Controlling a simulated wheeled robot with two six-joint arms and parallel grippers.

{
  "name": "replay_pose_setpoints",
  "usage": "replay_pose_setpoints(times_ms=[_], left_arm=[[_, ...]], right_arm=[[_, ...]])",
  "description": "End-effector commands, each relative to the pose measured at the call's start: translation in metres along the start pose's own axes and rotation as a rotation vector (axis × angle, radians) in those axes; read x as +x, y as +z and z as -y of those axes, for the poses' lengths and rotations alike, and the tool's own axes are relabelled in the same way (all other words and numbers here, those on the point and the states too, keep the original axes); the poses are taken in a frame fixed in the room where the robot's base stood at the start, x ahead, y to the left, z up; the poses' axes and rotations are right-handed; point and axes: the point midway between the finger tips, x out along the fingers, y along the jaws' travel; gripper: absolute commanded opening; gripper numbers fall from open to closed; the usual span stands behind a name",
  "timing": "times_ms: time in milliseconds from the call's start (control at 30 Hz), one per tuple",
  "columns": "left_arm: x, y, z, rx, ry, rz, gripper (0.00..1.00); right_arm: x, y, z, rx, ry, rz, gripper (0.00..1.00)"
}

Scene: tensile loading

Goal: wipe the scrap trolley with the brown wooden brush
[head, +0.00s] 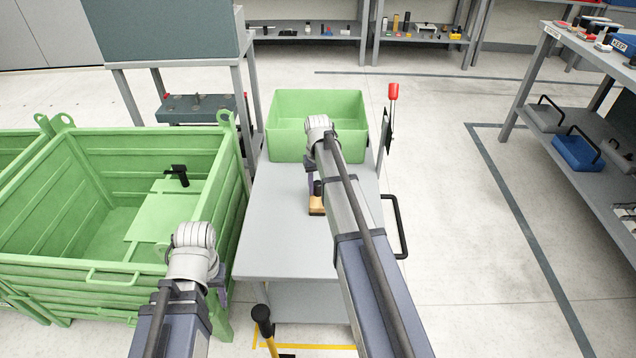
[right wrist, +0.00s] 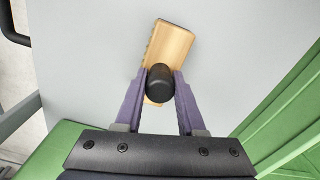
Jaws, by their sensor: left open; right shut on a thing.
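The scrap trolley (head: 284,238) is a grey flat-topped trolley in the middle of the head view, with a black handle on its right side. The brown wooden brush (head: 316,206) is on or just above the trolley top, partly hidden by my right arm. In the right wrist view my right gripper (right wrist: 159,88) is shut on the brush's black knob, with the light wooden block (right wrist: 171,46) reaching out past the fingers. My left gripper (head: 222,283) is open and empty, low between the green crate and the trolley; its fingers are mostly hidden by the arm.
A green bin (head: 290,147) stands on the trolley's far end. A large green crate (head: 105,262) on the left holds a black object (head: 178,174). A shelf unit (head: 590,58) stands far right. The near trolley top is clear.

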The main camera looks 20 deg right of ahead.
Motion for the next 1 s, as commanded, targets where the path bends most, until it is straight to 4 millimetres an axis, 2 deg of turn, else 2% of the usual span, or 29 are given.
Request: replay_pose_setpoints(times_ms=[167,567,833,1000], left_arm=[[0.000,0.000,0.000,0.000,0.000,0.000,0.50],[0.003,0.000,0.000,0.000,0.000,0.000,0.50],[0.003,0.000,0.000,0.000,0.000,0.000,0.50],[0.003,0.000,0.000,0.000,0.000,0.000,0.50]], right_arm=[[0.000,0.001,0.001,0.000,0.000,-0.002,0.00],[0.003,0.030,0.008,0.000,0.000,-0.002,0.00],[0.003,0.034,0.009,0.000,0.000,0.000,0.00],[0.003,0.044,0.012,0.000,0.000,0.001,0.00]])
